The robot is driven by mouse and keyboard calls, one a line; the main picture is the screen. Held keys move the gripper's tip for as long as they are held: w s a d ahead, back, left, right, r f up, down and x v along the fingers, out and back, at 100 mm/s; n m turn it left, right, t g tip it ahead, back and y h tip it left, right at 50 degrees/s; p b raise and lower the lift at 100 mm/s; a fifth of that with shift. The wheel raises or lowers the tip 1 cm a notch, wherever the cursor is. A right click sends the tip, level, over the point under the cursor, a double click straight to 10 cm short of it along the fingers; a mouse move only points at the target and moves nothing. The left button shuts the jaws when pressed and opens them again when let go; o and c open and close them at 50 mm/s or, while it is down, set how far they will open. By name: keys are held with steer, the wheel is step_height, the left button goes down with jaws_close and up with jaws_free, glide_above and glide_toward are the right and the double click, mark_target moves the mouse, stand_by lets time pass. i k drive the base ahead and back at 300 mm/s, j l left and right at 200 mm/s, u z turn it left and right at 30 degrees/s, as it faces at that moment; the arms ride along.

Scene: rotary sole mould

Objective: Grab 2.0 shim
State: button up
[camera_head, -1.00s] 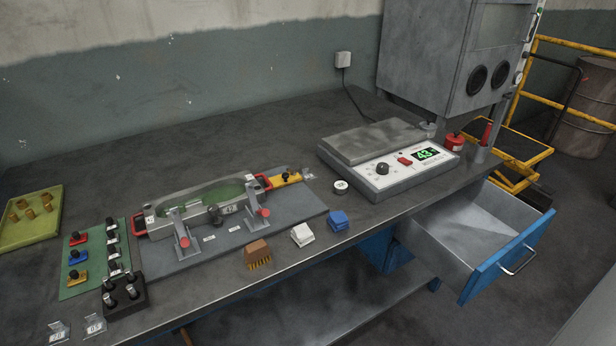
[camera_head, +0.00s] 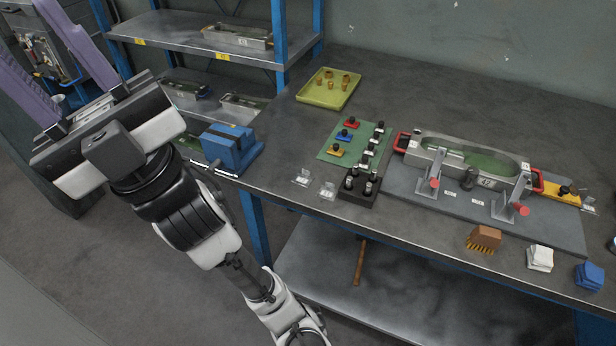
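A green mat (camera_head: 340,152) on the bench holds red (camera_head: 352,122), blue (camera_head: 345,134) and yellow (camera_head: 337,153) tabs with black knobs. A column of small black-knobbed pieces (camera_head: 369,148) with white labels stands beside them. The labels are too small to read, so I cannot tell which piece is the 2.0 shim. The fingertips are cut off by the frame.
A black block with pegs (camera_head: 360,193) and two clear label stands (camera_head: 302,178) sit near the front edge. A blue vise-like block (camera_head: 229,150) is at the bench's left corner. A yellow-green tray (camera_head: 328,90) lies behind. Toggle clamps (camera_head: 429,187) rise beside the mould.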

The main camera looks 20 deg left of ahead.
mark_target(304, 179)
steer(key=i+l+u, duration=0.65)
steer(key=i+l, duration=0.05)
steer(key=i, duration=0.1)
